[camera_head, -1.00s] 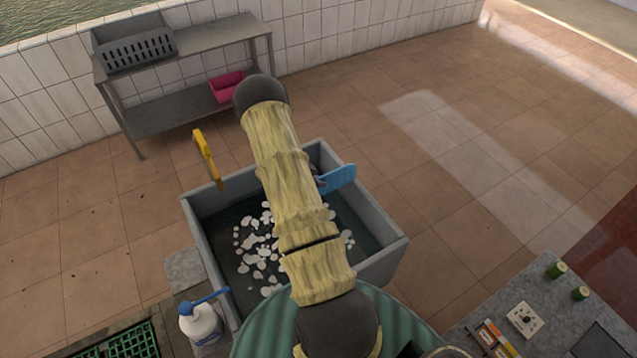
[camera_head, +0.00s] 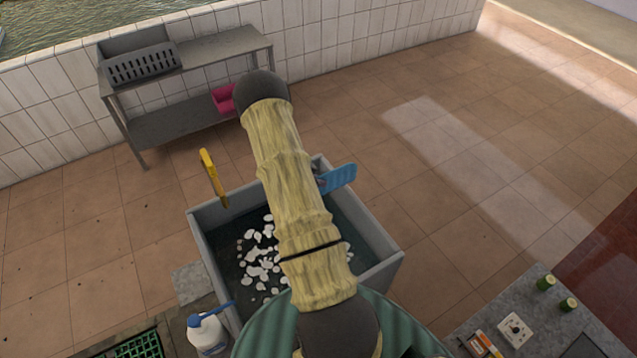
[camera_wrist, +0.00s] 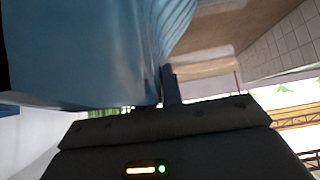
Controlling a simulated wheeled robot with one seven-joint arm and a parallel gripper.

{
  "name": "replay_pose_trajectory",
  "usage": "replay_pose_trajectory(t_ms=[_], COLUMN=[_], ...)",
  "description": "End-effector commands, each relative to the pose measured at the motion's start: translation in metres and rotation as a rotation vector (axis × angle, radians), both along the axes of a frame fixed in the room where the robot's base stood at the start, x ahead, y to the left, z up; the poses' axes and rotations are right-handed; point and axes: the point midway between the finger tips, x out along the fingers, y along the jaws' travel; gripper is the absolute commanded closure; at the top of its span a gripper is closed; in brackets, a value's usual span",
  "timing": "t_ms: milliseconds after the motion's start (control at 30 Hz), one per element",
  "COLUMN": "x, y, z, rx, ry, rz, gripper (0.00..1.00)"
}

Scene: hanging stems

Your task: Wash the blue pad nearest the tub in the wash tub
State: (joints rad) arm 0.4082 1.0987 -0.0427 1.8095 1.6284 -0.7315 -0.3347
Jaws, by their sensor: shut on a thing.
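A blue pad (camera_head: 338,178) shows just right of my arm, over the far right part of the grey wash tub (camera_head: 378,232). In the wrist view the blue pad (camera_wrist: 90,50) fills the upper left, close to the camera. My gripper (camera_wrist: 166,88) is shut on the pad; in the head view my arm hides most of the gripper. The tub holds dark water with white foam patches (camera_head: 262,262). The pad appears above the water, at about the height of the rim or higher.
A metal shelf (camera_head: 200,58) holds a grey crate (camera_head: 140,62) and a pink bin (camera_head: 224,98). A grey counter (camera_head: 560,335) is at lower right. The floor right of the tub is clear.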

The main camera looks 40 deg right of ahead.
Motion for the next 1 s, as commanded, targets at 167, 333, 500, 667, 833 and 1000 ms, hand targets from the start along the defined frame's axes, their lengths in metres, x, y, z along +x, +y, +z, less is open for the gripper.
replay_pose_trajectory(t_ms=[167, 333, 500, 667, 833, 1000], x=[0.000, 0.000, 0.000, 0.000, 0.000, 0.000], y=[0.000, 0.000, 0.000, 0.000, 0.000, 0.000], z=[0.017, 0.033, 0.045, 0.046, 0.046, 0.046], rx=[0.000, 0.000, 0.000, 0.000, 0.000, 0.000], ry=[-0.001, -0.001, -0.001, 0.001, 0.001, 0.000], rz=[-0.001, 0.000, -0.001, -0.001, -0.001, 0.000], gripper=[1.00, 1.00, 1.00, 1.00, 1.00, 1.00])
